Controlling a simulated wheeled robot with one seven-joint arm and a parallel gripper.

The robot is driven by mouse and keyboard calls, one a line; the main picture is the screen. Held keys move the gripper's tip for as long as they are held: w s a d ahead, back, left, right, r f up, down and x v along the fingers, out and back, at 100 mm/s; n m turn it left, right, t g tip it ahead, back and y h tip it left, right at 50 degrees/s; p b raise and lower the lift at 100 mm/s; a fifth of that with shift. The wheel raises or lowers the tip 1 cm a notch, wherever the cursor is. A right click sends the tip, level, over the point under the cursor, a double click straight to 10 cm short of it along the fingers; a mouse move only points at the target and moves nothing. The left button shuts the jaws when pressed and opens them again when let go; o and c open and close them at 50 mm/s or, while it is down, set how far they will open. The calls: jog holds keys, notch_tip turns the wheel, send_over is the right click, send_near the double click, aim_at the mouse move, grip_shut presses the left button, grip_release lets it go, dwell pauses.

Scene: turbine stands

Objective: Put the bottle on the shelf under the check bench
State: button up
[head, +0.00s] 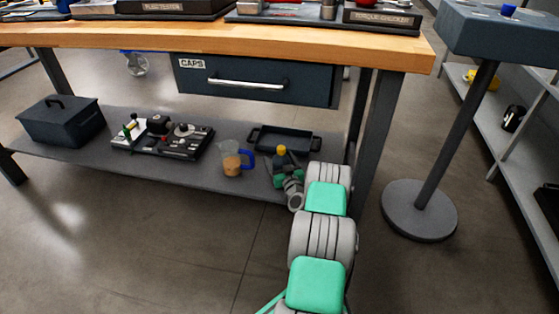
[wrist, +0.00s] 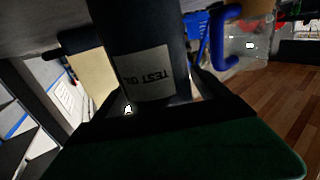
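The bottle (head: 281,151) has a yellow cap and a dark body. It is upright at the front right of the shelf (head: 190,167) under the check bench (head: 230,42). I cannot tell if its base touches the shelf.
On the shelf, a jug (head: 231,161) with a blue handle stands left of the bottle. A dark tray (head: 284,140) lies behind it. A fixture board (head: 163,137) and a dark box (head: 61,121) are further left. A bench leg (head: 379,135) and a round-based stand (head: 420,211) are right.

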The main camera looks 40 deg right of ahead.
aim_at(281, 168)
jog(key=shift+o, duration=0.8)
jog(key=v, duration=0.7)
